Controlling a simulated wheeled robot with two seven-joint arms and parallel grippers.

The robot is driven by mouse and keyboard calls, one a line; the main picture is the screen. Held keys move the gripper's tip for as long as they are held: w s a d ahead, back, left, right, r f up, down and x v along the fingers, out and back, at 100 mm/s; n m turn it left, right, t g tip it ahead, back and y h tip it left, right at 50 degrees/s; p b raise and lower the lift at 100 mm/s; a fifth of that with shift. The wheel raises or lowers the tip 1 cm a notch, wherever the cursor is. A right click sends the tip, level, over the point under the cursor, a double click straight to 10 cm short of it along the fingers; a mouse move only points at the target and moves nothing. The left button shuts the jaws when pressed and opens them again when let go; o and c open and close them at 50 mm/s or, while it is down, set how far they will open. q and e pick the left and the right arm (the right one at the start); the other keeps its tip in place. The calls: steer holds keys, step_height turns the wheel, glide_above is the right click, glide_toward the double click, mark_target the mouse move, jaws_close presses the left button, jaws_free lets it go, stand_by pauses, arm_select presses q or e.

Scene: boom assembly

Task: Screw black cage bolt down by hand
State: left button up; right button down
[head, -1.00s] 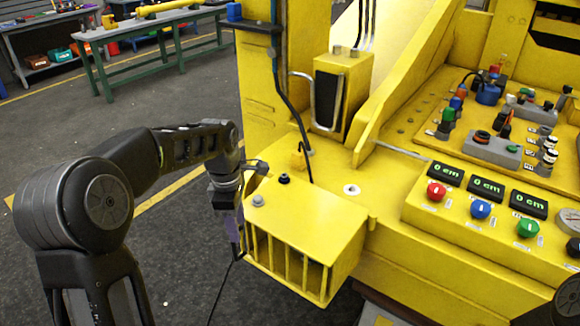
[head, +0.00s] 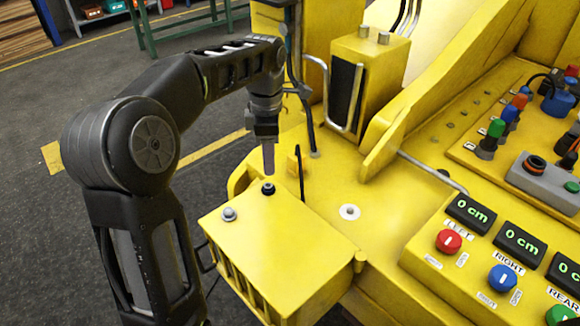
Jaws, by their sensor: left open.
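The black cage bolt (head: 268,188) stands on the top of the yellow cage (head: 285,235), near its back edge. A grey bolt (head: 229,214) sits to its left on the same top. My left gripper (head: 268,172) points down just above the black bolt. It is open, and its fingertips look close to the bolt head; I cannot tell whether they touch it. My right gripper is not in view.
A black cable (head: 301,172) rises right of the bolt. A yellow box with a metal handle (head: 365,85) stands behind. The control panel with knobs and displays (head: 490,235) is at the right. The cage top right of the bolt is clear.

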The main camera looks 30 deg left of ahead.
mark_target(270, 185)
arm_select(q)
steer(key=shift+s+a+r, duration=0.1)
steer(key=shift+s, duration=0.05)
steer(key=shift+f+p, duration=0.5)
steer(key=shift+f, duration=3.5)
jaws_close()
